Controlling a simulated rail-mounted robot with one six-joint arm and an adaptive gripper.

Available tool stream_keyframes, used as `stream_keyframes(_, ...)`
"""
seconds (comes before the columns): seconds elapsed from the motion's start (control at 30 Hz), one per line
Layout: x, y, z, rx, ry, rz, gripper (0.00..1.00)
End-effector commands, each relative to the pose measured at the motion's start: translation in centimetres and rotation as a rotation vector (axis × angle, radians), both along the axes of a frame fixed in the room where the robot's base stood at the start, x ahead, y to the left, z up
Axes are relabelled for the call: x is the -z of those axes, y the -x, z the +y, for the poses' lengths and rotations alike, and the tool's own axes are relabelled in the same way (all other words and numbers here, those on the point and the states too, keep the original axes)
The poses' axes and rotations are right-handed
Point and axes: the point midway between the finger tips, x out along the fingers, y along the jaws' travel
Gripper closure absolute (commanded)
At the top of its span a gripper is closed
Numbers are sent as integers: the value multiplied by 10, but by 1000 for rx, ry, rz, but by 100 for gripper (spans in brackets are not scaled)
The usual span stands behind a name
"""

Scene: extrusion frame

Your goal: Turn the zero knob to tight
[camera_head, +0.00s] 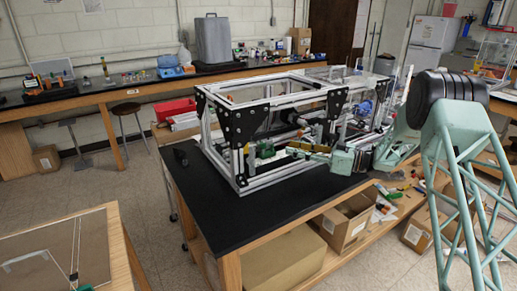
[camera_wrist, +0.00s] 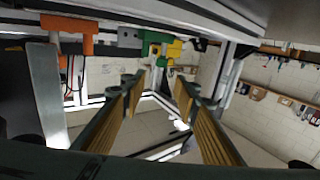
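My gripper (camera_wrist: 157,88) is open, with its two gold-padded fingers apart and nothing visibly held between them. In the head view my gripper (camera_head: 290,151) reaches leftward into the near side of the extrusion frame (camera_head: 240,184). A small green and yellow part (camera_wrist: 173,48) lies just beyond the fingertips in the wrist view, apart from them as far as I can tell. An orange T-shaped part (camera_wrist: 70,26) hangs at the upper left of that view. I cannot tell which part is the zero knob, and no markings are readable.
Aluminium bars of the frame surround the fingers closely in the wrist view. The frame stands on a black-topped bench (camera_head: 225,222) with free room at its front left. A cardboard box (camera_head: 343,222) sits on the shelf below. A stool (camera_head: 127,110) stands behind.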

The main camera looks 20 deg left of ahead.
Motion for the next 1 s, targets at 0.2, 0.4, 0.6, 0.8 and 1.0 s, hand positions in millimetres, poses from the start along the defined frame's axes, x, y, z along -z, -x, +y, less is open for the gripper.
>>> stream_keyframes(0.2,4,1,1,-5,0,7,72)
stream_keyframes(0.4,4,1,1,-5,0,7,72)
stream_keyframes(0.6,4,1,5,-5,0,6,72)
stream_keyframes(0.8,5,2,19,-7,0,6,72)
stream_keyframes(1.0,5,1,42,-6,0,5,72)
